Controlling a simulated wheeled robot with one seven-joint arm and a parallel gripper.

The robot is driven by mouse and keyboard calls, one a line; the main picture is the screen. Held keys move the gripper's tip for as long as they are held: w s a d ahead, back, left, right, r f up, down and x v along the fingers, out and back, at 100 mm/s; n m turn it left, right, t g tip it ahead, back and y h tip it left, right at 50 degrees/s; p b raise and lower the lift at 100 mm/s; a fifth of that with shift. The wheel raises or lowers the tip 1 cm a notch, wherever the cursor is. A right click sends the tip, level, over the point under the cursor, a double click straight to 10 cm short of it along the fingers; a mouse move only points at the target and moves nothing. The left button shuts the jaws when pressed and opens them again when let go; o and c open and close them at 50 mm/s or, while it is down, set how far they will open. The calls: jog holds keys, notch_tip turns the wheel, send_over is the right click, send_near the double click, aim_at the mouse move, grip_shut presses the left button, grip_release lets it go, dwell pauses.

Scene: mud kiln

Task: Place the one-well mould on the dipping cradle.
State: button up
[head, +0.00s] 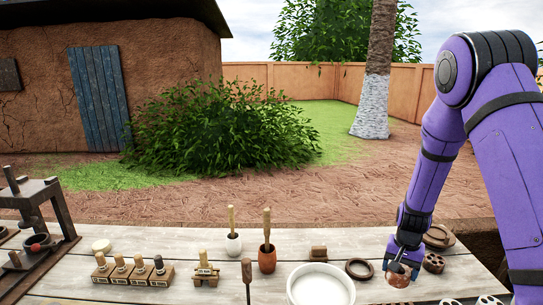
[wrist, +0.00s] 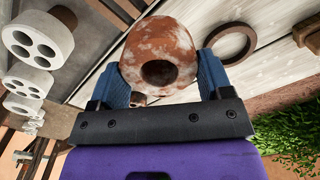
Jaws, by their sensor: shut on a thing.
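The one-well mould (wrist: 150,42), a rounded reddish-brown clay piece with white patches and one dark hole, sits between the blue fingers of my gripper (wrist: 163,80). My gripper is shut on it. In the head view the mould (head: 397,279) shows below my gripper (head: 403,268), low over the right part of the table. I cannot tell whether its underside touches the table. No part is clearly recognisable as the dipping cradle. A dark ring (head: 359,268) lies flat just left of the mould, and it also shows in the wrist view (wrist: 249,41).
A white basin (head: 320,285) stands left of the mould. A dark mould with several holes (head: 433,262) lies close on its right. White many-holed pieces (head: 490,300) are at the front right. Stamps (head: 130,272), upright-handled tools and a press (head: 40,220) occupy the left.

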jog(key=w+a+f+n, duration=0.2)
jog(key=w+a+n, duration=0.1)
jog(key=a+n, duration=0.3)
jog(key=shift+w+a+f, duration=0.2)
jog(key=shift+a+f, duration=0.15)
jog(key=shift+a, duration=0.1)
jog(key=shift+d, duration=0.1)
